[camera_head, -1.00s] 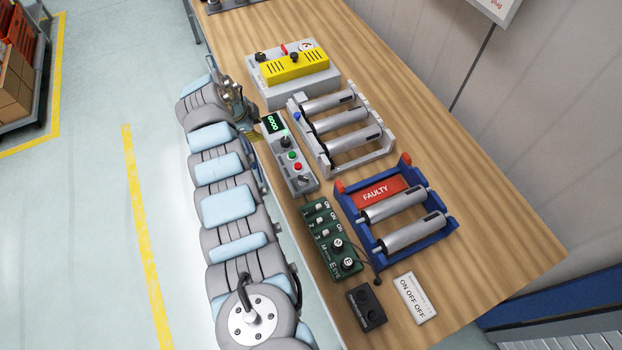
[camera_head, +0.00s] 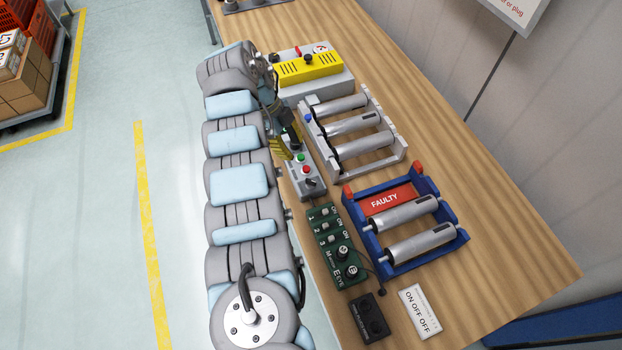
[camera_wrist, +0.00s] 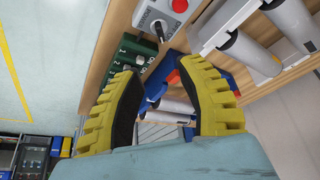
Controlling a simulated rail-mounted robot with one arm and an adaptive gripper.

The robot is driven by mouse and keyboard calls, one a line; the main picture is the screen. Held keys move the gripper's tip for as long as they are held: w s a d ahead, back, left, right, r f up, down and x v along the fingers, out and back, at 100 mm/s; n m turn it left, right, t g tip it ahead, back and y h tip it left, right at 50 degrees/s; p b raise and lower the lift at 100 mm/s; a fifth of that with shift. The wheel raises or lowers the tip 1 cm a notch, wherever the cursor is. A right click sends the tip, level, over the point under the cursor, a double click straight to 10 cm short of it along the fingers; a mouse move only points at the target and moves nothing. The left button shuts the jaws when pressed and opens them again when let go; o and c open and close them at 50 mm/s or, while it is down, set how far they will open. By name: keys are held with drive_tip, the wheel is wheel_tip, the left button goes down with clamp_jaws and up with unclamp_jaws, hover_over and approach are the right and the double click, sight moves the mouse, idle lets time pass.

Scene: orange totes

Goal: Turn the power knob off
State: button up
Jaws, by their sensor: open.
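A grey control box (camera_head: 303,176) stands near the bench's left edge, with green and red buttons and a black knob (camera_head: 312,186) at its near end. In the wrist view this knob (camera_wrist: 158,28) shows at the top, beside the red button.
A green switch box (camera_head: 333,247) with switches and two knobs stands nearer. A grey rack (camera_head: 400,155) and a blue FAULTY rack (camera_head: 412,252) hold metal cylinders to the right. A yellow-topped machine (camera_head: 310,68) stands beyond. Bare wood (camera_head: 440,130) lies on the right.

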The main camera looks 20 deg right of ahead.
sight(311, 180)
drive_tip(key=p+x, duration=0.1)
drive_tip(key=x, duration=1.3)
drive_tip(key=shift+f, duration=0.2)
clamp_jaws()
